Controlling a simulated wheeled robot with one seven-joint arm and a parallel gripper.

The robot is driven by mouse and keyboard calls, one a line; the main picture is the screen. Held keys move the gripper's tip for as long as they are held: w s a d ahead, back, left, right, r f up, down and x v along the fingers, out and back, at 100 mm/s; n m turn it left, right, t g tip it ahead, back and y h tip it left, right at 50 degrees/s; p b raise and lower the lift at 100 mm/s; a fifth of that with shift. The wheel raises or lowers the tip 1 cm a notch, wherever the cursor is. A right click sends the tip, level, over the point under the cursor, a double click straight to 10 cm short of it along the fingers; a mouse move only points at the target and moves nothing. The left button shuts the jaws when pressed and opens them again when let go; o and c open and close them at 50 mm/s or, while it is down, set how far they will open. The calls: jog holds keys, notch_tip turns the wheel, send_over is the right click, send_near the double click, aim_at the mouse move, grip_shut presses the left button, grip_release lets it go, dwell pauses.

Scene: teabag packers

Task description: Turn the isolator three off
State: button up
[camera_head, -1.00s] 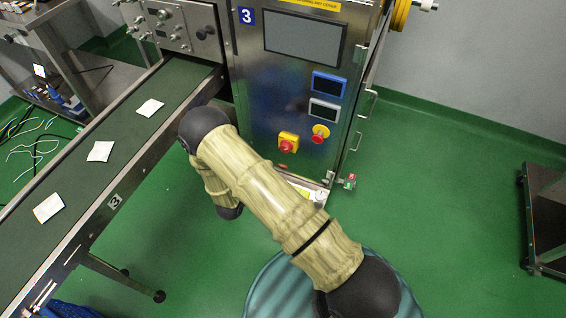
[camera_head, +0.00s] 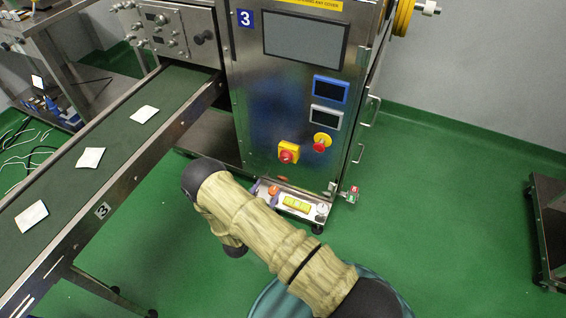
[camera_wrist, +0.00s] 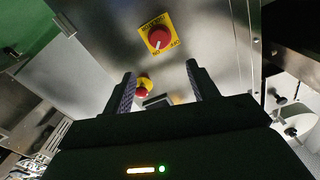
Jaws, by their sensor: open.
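The isolator on the machine marked 3 (camera_head: 246,18) is a red rotary knob on a yellow plate (camera_head: 288,153), low on the steel front. In the wrist view the red knob (camera_wrist: 159,38) sits beyond the fingertips, upper middle. Its white mark points down-left, near small letters that look like an upside-down "ON". My gripper (camera_wrist: 158,78) is open and empty, its two dark fingers apart below the knob's plate in the picture and not touching it. In the head view my gripper is mostly hidden behind my arm.
A red stop button on a round yellow base (camera_head: 321,142) is right of the isolator. A conveyor (camera_head: 108,125) with white sachets runs at left. Green floor (camera_head: 445,190) is clear at right.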

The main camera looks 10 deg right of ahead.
aim_at(284, 160)
jog(key=b+x, duration=0.3)
jog(key=x, duration=1.1)
jog(key=shift+w+d, duration=0.15)
jog(key=shift+w, duration=0.05)
jog(key=c, duration=1)
